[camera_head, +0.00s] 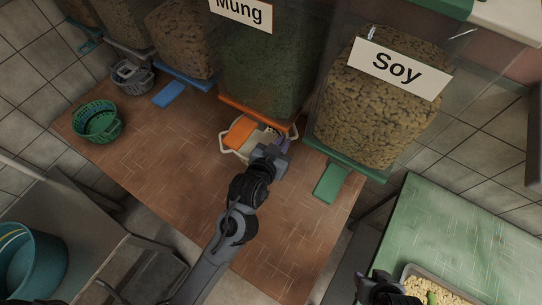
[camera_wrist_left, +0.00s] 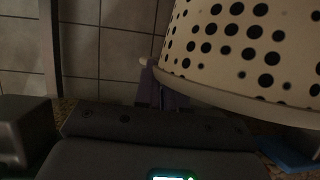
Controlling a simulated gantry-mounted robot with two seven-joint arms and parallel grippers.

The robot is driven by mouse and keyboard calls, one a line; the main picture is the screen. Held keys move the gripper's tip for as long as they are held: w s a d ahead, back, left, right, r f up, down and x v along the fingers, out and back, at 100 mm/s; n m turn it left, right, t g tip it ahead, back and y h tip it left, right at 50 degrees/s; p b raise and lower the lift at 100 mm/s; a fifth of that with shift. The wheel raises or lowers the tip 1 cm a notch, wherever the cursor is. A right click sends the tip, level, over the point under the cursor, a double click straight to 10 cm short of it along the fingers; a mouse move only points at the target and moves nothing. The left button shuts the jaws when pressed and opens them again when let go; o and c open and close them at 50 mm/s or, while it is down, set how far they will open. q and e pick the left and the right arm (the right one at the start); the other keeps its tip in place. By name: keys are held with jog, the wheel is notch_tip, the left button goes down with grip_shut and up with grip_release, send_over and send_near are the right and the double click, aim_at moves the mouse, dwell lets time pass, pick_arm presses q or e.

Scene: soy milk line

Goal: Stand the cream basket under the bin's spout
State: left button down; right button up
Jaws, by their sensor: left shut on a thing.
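The cream basket (camera_head: 238,152) is on the brown table below the Mung bin (camera_head: 265,65). The bin's orange spout (camera_head: 240,132) overlaps the basket from above and hides part of its inside. My left gripper (camera_head: 277,146) is shut on the basket's near right side, by its rim or handle. In the left wrist view the basket's wall (camera_wrist_left: 240,45) with round holes fills the upper right, and purple fingertips of my left gripper (camera_wrist_left: 162,90) meet its rim. My right gripper (camera_head: 372,278) is partly in view at the bottom; its jaws are unclear.
The Soy bin (camera_head: 375,105) with a green spout (camera_head: 330,184) stands to the right. A green basket (camera_head: 97,121) and a grey basket (camera_head: 132,76) are at left, near a blue spout (camera_head: 171,94). A tray (camera_head: 435,287) lies on the green table (camera_head: 460,225). The brown table's front is clear.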

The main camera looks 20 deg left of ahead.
pick_arm(q)
jog(key=shift+s+a+f+b, duration=0.15)
jog(key=shift+f+b, duration=0.25)
jog(key=shift+f, duration=1.35)
jog(key=shift+s+d+f+b, duration=0.15)
jog(key=shift+f+b, duration=0.25)
jog(key=shift+f, duration=1.35)
jog(key=shift+s+a+f+b, duration=0.2)
jog(key=shift+f+b, duration=0.2)
jog(key=shift+f, duration=1.35)
jog(key=c, duration=1.2)
grip_release()
pick_arm(e)
jog(key=f, duration=0.1)
jog(key=s+f, duration=0.1)
jog(key=f, duration=0.1)
jog(key=shift+s+a+f, duration=0.1)
jog(key=shift+s+a, duration=0.05)
jog(key=shift+a, duration=0.05)
